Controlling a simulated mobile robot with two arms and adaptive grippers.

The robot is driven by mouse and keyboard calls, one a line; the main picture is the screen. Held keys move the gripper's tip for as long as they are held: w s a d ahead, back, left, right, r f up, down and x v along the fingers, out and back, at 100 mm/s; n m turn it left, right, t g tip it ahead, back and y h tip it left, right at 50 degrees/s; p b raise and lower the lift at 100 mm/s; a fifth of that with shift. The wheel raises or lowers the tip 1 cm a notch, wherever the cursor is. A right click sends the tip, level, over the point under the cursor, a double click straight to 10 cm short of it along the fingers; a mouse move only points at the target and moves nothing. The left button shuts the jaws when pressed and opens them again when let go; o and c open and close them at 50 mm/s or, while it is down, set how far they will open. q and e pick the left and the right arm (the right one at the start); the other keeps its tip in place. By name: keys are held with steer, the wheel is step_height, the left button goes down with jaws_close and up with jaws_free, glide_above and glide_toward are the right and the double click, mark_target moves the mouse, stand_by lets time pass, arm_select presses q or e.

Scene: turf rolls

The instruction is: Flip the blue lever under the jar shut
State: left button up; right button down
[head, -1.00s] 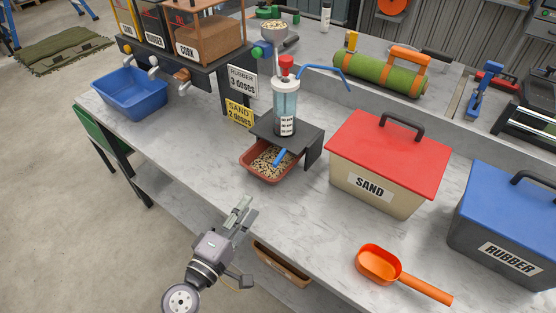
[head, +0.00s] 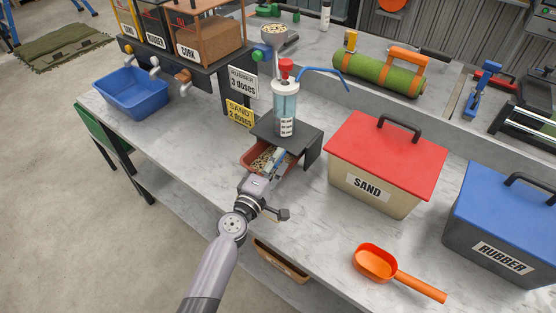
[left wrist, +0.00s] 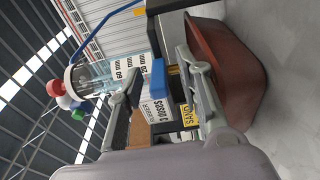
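The clear jar (head: 285,100) with a red cap stands upright on a dark stand (head: 305,140). It also shows in the left wrist view (left wrist: 97,75). The blue lever (left wrist: 158,80) shows in the left wrist view between my two fingers, which are apart; I cannot tell whether either touches it. In the head view the gripper largely covers the lever. My left gripper (head: 275,163) is open, reaching over the front of the reddish-brown tray (head: 250,166) under the stand. The tray holds speckled granules. My right gripper is not in view.
The SAND box (head: 380,165) with a red lid stands right of the stand, with the RUBBER box (head: 500,230) farther right. An orange scoop (head: 378,263) lies in front. A blue bin (head: 133,92) stands at the left. The countertop left of the tray is clear.

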arm_select(q)
steer(key=shift+w+d, duration=0.1)
steer(key=shift+w, duration=0.2)
steer(key=shift+c, duration=0.4)
jaws_close()
